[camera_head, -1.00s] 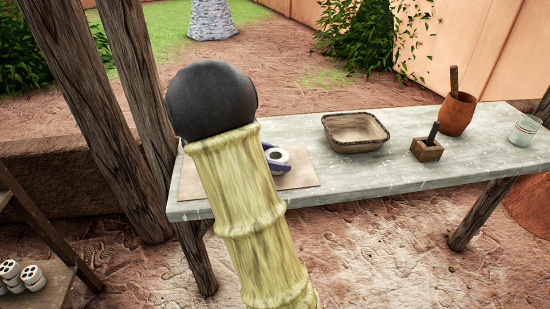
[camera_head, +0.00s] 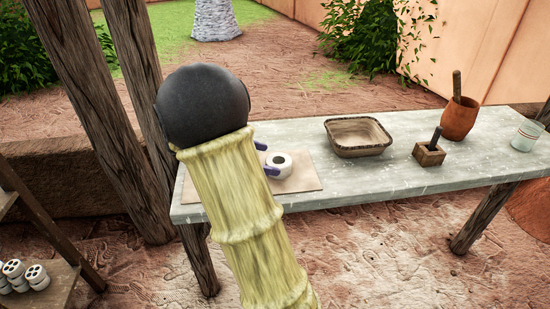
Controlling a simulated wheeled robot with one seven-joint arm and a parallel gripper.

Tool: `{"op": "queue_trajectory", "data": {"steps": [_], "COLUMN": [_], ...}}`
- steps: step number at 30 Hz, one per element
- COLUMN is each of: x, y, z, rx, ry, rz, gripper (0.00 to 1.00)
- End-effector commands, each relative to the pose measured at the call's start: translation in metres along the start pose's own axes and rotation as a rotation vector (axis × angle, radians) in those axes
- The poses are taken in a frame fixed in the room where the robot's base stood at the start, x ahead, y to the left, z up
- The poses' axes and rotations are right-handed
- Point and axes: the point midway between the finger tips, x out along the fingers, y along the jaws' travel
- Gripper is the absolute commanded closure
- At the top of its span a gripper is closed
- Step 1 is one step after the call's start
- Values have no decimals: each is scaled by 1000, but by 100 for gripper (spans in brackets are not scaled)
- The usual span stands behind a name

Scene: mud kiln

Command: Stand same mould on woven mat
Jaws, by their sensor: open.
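A small white round mould (camera_head: 281,165) with a dark hole in its top stands upright on the flat tan mat (camera_head: 306,181) at the left end of the table. The mat's weave is too fine to make out. My gripper (camera_head: 268,158) shows as two purple fingertips just left of the mould, one toward its far side and one toward its near side. The fingers are apart; I cannot tell whether they touch the mould. My yellow-green arm with its black joint hides the rest of the gripper and the middle of the mat.
A brown-rimmed tray (camera_head: 357,138), a small wooden block with a dark handle (camera_head: 429,154), a reddish pot (camera_head: 459,120) and a glass (camera_head: 525,135) stand along the table to the right. Several white pieces (camera_head: 25,275) lie on a shelf at lower left. Wooden posts (camera_head: 95,110) rise at left.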

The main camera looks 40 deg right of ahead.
Motion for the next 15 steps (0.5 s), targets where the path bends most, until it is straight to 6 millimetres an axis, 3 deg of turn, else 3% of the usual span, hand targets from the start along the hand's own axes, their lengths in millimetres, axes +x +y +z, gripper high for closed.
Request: {"op": "queue_trajectory", "data": {"steps": [3, 9, 15], "x": [-27, -61, -74], "y": [1, 1, 0], "z": [2, 1, 0], "rx": [0, 0, 0], "ry": [1, 0, 0], "rz": [4, 3, -1], "gripper": [16, 16, 16]}}
